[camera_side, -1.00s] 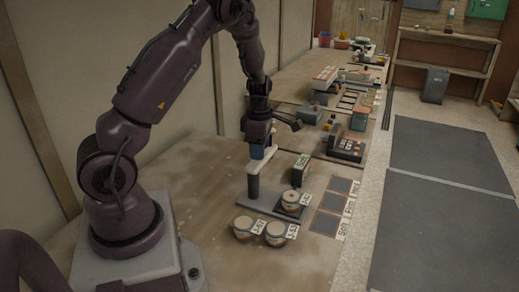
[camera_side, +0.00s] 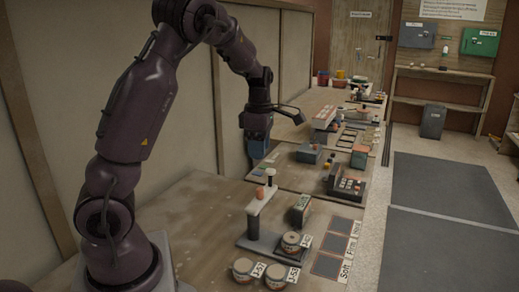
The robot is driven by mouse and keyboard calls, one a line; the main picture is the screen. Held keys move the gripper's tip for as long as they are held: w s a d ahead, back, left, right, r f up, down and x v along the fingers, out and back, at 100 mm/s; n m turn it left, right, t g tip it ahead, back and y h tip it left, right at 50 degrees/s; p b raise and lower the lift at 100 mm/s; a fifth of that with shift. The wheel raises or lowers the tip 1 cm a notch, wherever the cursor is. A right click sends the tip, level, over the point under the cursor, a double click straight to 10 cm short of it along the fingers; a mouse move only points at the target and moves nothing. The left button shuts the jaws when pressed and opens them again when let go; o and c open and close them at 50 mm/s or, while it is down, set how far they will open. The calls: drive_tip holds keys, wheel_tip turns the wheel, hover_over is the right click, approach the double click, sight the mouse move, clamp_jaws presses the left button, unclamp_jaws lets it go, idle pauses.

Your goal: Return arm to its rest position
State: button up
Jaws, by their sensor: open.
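My arm reaches over the work table (camera_side: 195,215) from the left. My gripper (camera_side: 258,158) hangs pointing down, above and a little behind the test stand, apart from it. Its jaws are small and dark in this view, with a blue part above them, and I see nothing held. The test stand (camera_side: 253,228) has a dark post, a pale top arm and a dark base plate, with a small orange-red piece (camera_side: 260,193) on top. One round pot (camera_side: 291,242) sits on the base plate. Two more labelled pots (camera_side: 244,270) (camera_side: 275,278) stand in front of it.
A green-grey box (camera_side: 299,209) stands right of the post. Dark marked squares (camera_side: 336,243), labelled Soft, Firm and Hard, lie along the table's right edge. Control boxes (camera_side: 343,185) and other gear fill the table further back. A wall runs close behind my arm.

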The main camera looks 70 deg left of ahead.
drive_tip(key=s+d+r+m+t, duration=0.2)
drive_tip(key=s+d+r+m, duration=0.1)
drive_tip(key=d+m, duration=0.4)
drive_tip(key=s+d+r+m+t, duration=0.1)
drive_tip(key=s+d+r+m, duration=0.2)
drive_tip(key=s+d+m, duration=0.2)
drive_tip(key=s+d+r+m+t, duration=0.2)
drive_tip(key=s+d+r+m, duration=0.2)
drive_tip(key=d+m, duration=0.6)
drive_tip(key=m, duration=0.7)
drive_tip(key=shift+s+d+t, duration=0.3)
drive_tip(key=shift+s+d, duration=0.05)
drive_tip(key=shift+s, duration=0.05)
